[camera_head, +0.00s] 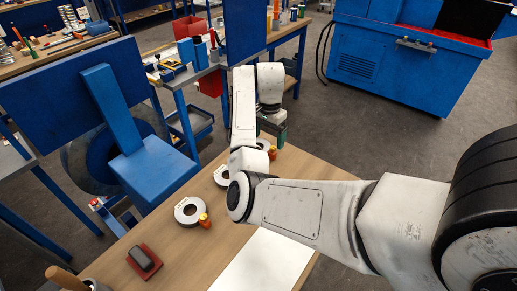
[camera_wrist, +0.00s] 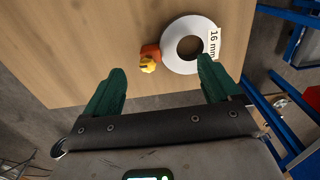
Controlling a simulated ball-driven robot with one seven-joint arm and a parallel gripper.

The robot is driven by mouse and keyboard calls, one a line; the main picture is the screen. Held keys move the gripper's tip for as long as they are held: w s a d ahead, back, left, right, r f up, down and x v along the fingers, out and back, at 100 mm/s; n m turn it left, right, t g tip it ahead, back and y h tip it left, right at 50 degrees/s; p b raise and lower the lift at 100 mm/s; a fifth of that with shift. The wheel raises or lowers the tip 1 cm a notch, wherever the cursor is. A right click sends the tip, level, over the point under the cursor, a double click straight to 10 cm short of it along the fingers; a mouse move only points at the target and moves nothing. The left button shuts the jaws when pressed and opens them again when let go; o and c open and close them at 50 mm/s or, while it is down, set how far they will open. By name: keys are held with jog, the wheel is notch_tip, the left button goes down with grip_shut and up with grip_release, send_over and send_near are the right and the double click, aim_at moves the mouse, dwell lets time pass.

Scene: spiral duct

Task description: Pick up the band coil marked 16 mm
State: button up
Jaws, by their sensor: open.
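The band coil marked 16 mm (camera_wrist: 171,46) is a pale flat ring lying on the wooden bench, its white label readable in the wrist view. An orange and yellow piece (camera_wrist: 149,58) sits close beside it on the left. My gripper (camera_wrist: 160,65) has two green fingers spread wide with nothing between them. The coil is beyond the fingertips, nearer the right finger, which appears to overlap its lower right edge. In the head view my gripper (camera_head: 274,127) is at the bench's far end, by a partly hidden coil (camera_head: 263,144), apparently the same one.
Another labelled coil (camera_head: 181,212) and a partly hidden one (camera_head: 220,178) lie nearer on the bench; their labels are unreadable. A dark object on a red base (camera_head: 144,260) and a white sheet (camera_head: 262,265) are also there. A blue machine (camera_head: 400,60) stands beyond.

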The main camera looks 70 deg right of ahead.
aim_at(269, 150)
jog(key=shift+d+f+p, duration=0.15)
jog(key=shift+f+p, duration=0.5)
jog(key=shift+f, duration=2.35)
jog(key=shift+s, duration=0.1)
jog(key=shift+c, duration=0.2)
jog(key=c, duration=1.3)
jog(key=shift+r, duration=0.2)
jog(key=shift+c, duration=0.2)
